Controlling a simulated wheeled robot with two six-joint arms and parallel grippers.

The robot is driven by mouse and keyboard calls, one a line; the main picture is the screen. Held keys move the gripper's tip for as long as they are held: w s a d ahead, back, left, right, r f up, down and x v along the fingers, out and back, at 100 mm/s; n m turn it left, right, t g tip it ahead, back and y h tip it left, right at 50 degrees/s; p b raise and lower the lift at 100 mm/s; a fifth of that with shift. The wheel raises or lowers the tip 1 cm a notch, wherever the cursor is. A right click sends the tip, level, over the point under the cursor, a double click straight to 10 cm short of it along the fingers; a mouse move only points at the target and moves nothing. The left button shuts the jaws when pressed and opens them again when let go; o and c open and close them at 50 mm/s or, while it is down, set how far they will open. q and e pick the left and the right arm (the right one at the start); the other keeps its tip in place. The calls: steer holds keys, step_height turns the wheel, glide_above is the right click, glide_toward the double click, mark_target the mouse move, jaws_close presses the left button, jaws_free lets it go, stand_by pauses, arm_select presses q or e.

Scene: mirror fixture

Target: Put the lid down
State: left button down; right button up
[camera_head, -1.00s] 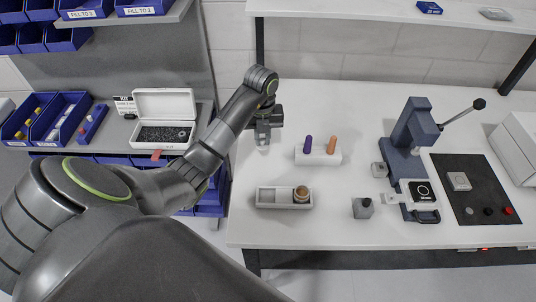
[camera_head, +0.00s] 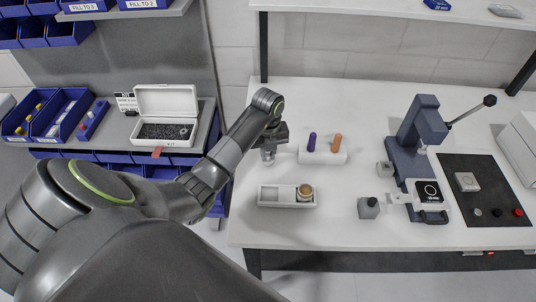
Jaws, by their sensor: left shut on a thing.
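My left gripper (camera_head: 268,155) hangs over the left part of the white table, pointing down. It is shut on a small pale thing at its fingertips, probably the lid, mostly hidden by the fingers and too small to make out. In front of it lies a white two-compartment tray (camera_head: 287,205). A round tan-and-brown piece (camera_head: 305,191) sits in the tray's right compartment; the left compartment looks empty. My right gripper is not in view.
A white block (camera_head: 322,157) with purple and orange pegs stands just right of my gripper. Further right are a grey block (camera_head: 368,208), a blue lever press (camera_head: 421,130) and a black mat (camera_head: 485,215). Bare table lies around the tray.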

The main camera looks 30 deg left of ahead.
arm_select(q)
steer(key=shift+f, duration=0.55)
steer(key=shift+f, duration=0.15)
steer(key=c, duration=1.4)
jaws_free()
steer(key=shift+o, duration=0.2)
